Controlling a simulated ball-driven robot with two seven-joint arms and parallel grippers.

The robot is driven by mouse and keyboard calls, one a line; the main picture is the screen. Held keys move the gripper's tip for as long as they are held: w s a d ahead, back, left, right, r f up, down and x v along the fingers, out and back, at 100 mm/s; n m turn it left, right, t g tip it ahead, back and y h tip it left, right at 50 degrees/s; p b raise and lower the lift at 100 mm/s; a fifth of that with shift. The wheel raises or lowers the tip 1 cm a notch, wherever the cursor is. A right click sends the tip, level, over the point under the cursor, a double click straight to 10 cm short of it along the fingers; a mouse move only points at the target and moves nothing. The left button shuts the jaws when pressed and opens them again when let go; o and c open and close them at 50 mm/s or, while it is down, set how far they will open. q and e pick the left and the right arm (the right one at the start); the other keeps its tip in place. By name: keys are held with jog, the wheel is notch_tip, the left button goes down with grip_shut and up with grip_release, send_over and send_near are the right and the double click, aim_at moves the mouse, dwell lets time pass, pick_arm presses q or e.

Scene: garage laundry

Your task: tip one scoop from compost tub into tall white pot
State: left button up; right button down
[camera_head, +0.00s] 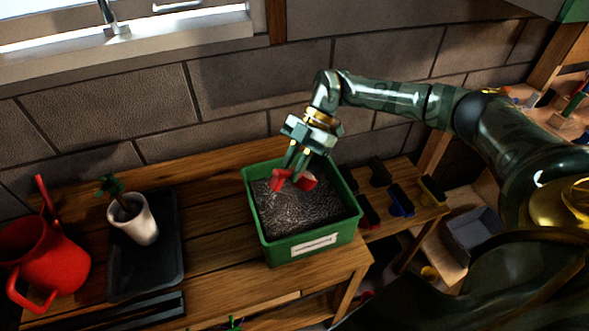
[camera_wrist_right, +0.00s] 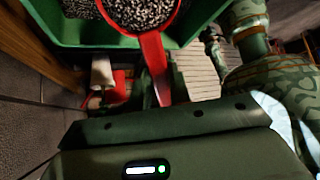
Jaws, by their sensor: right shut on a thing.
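The green compost tub (camera_head: 311,245), with a white label on its front, stands on the wooden bench and holds dark speckled compost (camera_head: 295,215). My right gripper (camera_head: 297,163) is shut on the red scoop (camera_head: 306,182) over the tub. In the right wrist view, the scoop's red handle (camera_wrist_right: 155,68) runs up to a bowl with speckled compost inside its rim. Whether the bowl touches the compost below is unclear. The tall white pot (camera_head: 141,228) stands left of the tub with a small green plant (camera_head: 111,187) at its top. My left gripper is out of view.
The pot stands on a black tray (camera_head: 145,270). A red watering can (camera_head: 52,257) is at its left. Bare bench boards (camera_head: 212,235) lie between tray and tub. A brick wall and window sill are behind. Small dark and coloured items sit right of the tub.

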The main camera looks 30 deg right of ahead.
notch_tip(320, 180, up, 7)
jog(key=p, duration=0.5)
jog(key=shift+f, duration=0.1)
jog(key=shift+a, duration=0.1)
